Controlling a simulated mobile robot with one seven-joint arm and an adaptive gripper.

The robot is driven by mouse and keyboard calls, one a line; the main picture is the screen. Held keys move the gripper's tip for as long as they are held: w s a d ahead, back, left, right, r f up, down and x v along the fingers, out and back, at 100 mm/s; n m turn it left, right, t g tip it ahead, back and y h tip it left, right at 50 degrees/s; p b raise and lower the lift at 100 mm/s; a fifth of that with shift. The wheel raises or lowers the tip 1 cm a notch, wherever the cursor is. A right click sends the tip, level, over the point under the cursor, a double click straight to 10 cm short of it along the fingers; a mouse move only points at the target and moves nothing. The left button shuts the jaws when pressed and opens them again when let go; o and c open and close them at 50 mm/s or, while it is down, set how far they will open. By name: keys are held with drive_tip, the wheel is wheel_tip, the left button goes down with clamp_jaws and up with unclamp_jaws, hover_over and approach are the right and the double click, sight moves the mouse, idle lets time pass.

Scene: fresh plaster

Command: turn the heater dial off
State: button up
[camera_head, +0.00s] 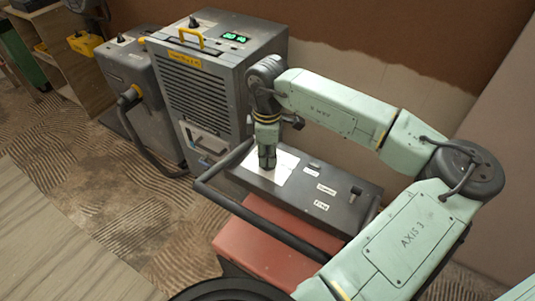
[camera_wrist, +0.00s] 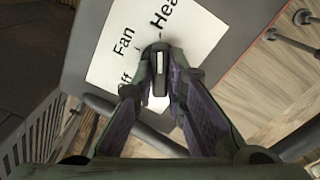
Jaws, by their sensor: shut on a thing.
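The heater dial (camera_wrist: 159,73) is a dark knob with a pale pointer bar. It sits on a white label (camera_wrist: 112,62) whose visible words are "Fan", part of "Hea" and part of "Off". My gripper (camera_wrist: 160,88) has its two fingers closed on the dial from either side. The pointer lies roughly upright in the wrist view; I cannot tell exactly which setting it marks. In the head view my gripper (camera_head: 267,160) points down at the white label (camera_head: 284,171) on the dark panel (camera_head: 338,207). The dial is hidden there behind the fingers.
A dark tubular handle (camera_head: 240,215) runs around the panel's front. A red casing (camera_head: 262,241) is below. A tall grey machine (camera_head: 205,95) with green displays stands close behind left, beside another grey unit (camera_head: 138,95). A wall is close behind the arm.

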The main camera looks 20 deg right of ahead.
drive_tip(key=shift+f+n+b, duration=0.15)
drive_tip(key=shift+n+b, duration=0.15)
drive_tip(key=shift+b, duration=0.3)
clamp_jaws()
drive_tip(key=shift+f+n+b, duration=0.15)
drive_tip(key=shift+n+b, duration=0.35)
drive_tip(key=shift+b, duration=0.4)
drive_tip(key=n+b, duration=0.2)
drive_tip(key=b, duration=0.1)
drive_tip(key=n+b, duration=0.6)
drive_tip(key=n, duration=0.1)
drive_tip(key=shift+s+n+b, duration=0.1)
drive_tip(key=shift+n+b, duration=0.2)
drive_tip(key=shift+b, duration=0.1)
drive_tip(key=n+b, duration=0.1)
drive_tip(key=n, duration=0.3)
drive_tip(key=n+b, duration=0.1)
drive_tip(key=n, duration=0.1)
drive_tip(key=shift+r+b, duration=0.25)
drive_tip(key=shift+b, duration=0.05)
drive_tip(key=n+b, duration=0.1)
drive_tip(key=n, duration=0.5)
drive_tip(key=shift+d+n, duration=0.15)
drive_tip(key=shift+n, duration=0.15)
drive_tip(key=shift+r, duration=0.1)
